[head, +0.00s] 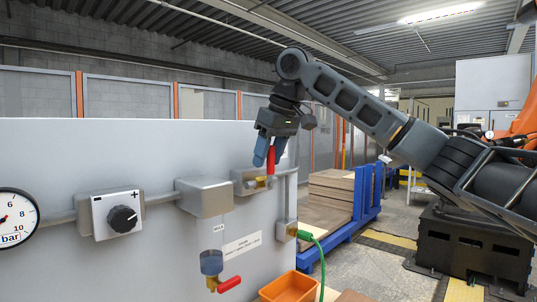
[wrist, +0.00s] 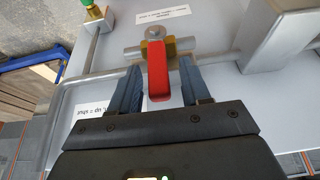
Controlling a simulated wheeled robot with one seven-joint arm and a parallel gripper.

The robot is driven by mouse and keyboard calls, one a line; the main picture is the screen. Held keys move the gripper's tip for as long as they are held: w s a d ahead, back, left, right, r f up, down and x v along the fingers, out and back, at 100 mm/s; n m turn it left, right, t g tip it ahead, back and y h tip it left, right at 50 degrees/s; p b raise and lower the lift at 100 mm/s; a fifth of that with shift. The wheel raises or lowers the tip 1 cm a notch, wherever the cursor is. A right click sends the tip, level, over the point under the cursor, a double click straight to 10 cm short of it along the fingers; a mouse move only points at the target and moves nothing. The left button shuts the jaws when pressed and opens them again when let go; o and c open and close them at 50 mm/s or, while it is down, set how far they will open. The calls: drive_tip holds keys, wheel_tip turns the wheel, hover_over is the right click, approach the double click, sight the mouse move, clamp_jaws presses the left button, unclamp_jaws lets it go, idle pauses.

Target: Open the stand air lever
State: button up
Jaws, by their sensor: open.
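The stand air lever is a red handle (head: 271,160) on a brass valve (head: 261,183) at the right end of the panel's pipe. In the head view it points upward. In the wrist view the red lever (wrist: 158,75) lies between the two blue fingers of my gripper (wrist: 158,88), with a gap on each side. The brass valve body (wrist: 155,53) sits just beyond the fingertips. In the head view my gripper (head: 268,152) reaches down to the lever from above, and its jaws are open.
A second red lever (head: 229,284) hangs lower on the panel below a grey box (head: 204,197). A regulator knob (head: 122,218) and a pressure gauge (head: 14,218) are at the left. An orange bin (head: 290,287) and a green hose (head: 322,262) are at the lower right.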

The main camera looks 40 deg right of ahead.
clamp_jaws()
idle(0.3)
